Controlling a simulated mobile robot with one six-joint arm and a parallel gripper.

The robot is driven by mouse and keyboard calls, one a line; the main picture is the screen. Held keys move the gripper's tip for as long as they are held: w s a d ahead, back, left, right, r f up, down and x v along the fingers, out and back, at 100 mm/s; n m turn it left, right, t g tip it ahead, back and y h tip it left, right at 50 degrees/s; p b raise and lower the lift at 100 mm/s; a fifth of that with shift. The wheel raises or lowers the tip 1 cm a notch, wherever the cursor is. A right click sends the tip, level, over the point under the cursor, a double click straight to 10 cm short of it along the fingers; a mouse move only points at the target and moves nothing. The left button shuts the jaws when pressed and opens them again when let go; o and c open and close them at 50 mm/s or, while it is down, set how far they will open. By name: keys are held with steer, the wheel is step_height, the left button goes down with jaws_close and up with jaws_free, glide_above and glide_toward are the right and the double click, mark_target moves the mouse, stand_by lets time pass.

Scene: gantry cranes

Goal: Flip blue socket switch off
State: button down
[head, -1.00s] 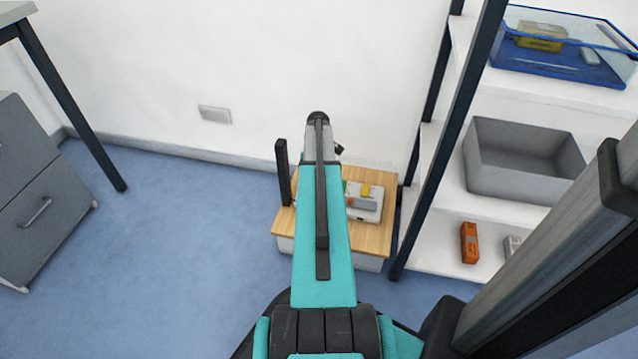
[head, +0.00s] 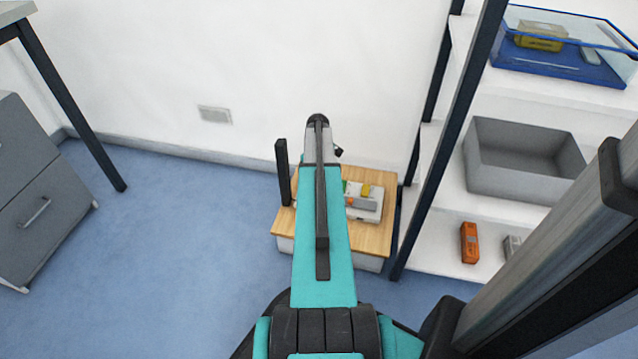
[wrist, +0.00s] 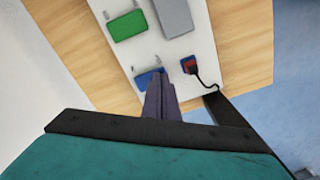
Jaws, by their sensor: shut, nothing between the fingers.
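A blue block (wrist: 145,78), which looks like the blue socket switch, sits on a white panel in the wrist view. It is partly hidden by my gripper (wrist: 160,80). My gripper is shut and empty, its fingertips at the right part of the blue block. I cannot tell whether they touch it. The switch's on or off position is not clear. In the head view my arm hides the blue block and my gripper.
The white panel (wrist: 150,48) lies on a small wooden table (head: 375,237). It also bears a green block (wrist: 127,25), a grey block (wrist: 174,16) and a red-and-black plug (wrist: 188,65) with a black cord. A shelf (head: 440,215) stands at the right, a white wall behind.

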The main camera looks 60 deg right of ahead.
steer(key=shift+f, duration=0.1)
stand_by(0.3)
step_height(320, 180, up, 7)
steer(key=p, duration=0.6)
stand_by(0.6)
stand_by(0.5)
